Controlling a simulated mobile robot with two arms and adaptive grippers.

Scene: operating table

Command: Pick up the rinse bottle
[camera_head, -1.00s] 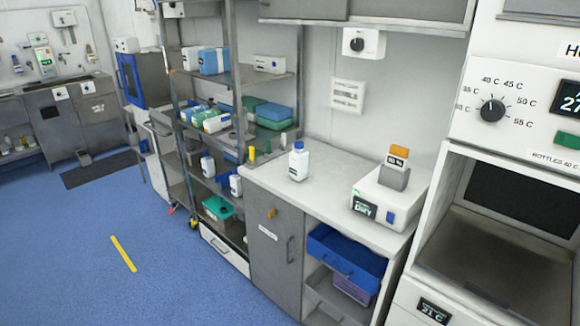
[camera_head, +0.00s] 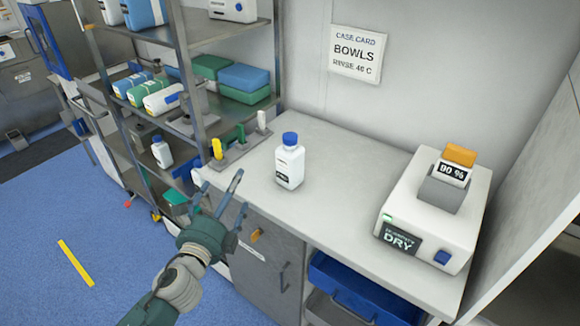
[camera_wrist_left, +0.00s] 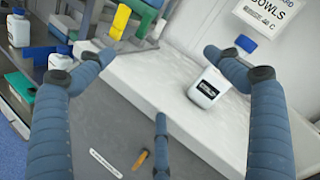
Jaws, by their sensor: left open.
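The rinse bottle (camera_head: 290,166), white with a blue cap and a dark label, stands upright on the pale counter (camera_head: 330,195). It also shows in the left wrist view (camera_wrist_left: 209,88), near the tip of the right-hand finger. My left gripper (camera_head: 222,195) is open and empty. In the head view it is in front of the counter's front edge, to the left of the bottle and apart from it. Its blue-grey fingers spread across the left wrist view (camera_wrist_left: 158,58). My right gripper is not in view.
A dryer box (camera_head: 432,215) with an orange-topped block sits right on the counter. A rack with yellow, green and white pegs (camera_head: 237,147) stands left of the bottle. Shelving (camera_head: 183,70) holds packs and another bottle (camera_head: 162,152). A blue drawer (camera_head: 345,295) is below.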

